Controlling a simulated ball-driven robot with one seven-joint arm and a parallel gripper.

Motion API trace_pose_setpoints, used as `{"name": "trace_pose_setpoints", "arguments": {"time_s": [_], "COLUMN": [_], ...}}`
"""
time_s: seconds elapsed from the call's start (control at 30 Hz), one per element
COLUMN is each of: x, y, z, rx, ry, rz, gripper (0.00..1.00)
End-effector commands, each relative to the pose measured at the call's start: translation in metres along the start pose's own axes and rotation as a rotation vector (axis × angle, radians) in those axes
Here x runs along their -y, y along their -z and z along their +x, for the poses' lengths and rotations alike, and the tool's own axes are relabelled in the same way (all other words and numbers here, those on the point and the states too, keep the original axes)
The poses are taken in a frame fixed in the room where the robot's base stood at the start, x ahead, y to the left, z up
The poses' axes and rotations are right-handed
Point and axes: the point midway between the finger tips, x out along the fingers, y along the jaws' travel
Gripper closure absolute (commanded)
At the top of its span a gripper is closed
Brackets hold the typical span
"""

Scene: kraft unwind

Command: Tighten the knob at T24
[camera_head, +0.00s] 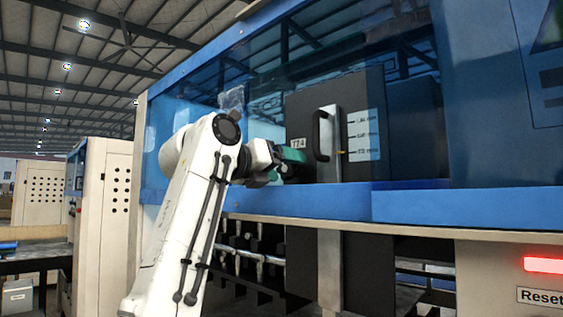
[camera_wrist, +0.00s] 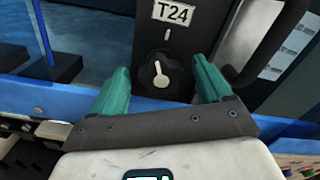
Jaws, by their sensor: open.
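The knob (camera_wrist: 158,75) is a round black dial with a cream pointer. It sits on a dark panel below a T24 label (camera_wrist: 173,13) in the wrist view. A short white mark is on the panel between label and knob. My gripper (camera_wrist: 163,80) has green fingers, open and spread to either side of the knob in the picture. I cannot tell whether they touch it. In the head view the T24 label (camera_head: 298,143) shows on the dark box, and my gripper (camera_head: 283,165) is in front of the panel below it. The knob is hidden there.
A black handle (camera_head: 321,135) on a metal strip stands right of the label. A white scale plate (camera_head: 363,135) is farther right. The blue machine frame (camera_head: 340,202) runs below the panel. A red lit sign (camera_head: 543,265) is at lower right.

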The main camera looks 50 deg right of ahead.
Motion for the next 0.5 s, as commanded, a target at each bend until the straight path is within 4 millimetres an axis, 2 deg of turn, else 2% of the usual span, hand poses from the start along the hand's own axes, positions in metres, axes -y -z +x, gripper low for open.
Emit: {"name": "trace_pose_setpoints", "arguments": {"time_s": [0.33,0.5], "x": [-0.0004,-0.0003], "y": [0.0004,0.0003], "z": [0.0041,0.004], "rx": [0.0,0.0], "ry": [-0.001,-0.001], "rz": [0.0,0.0], "gripper": [0.22,0.37]}}
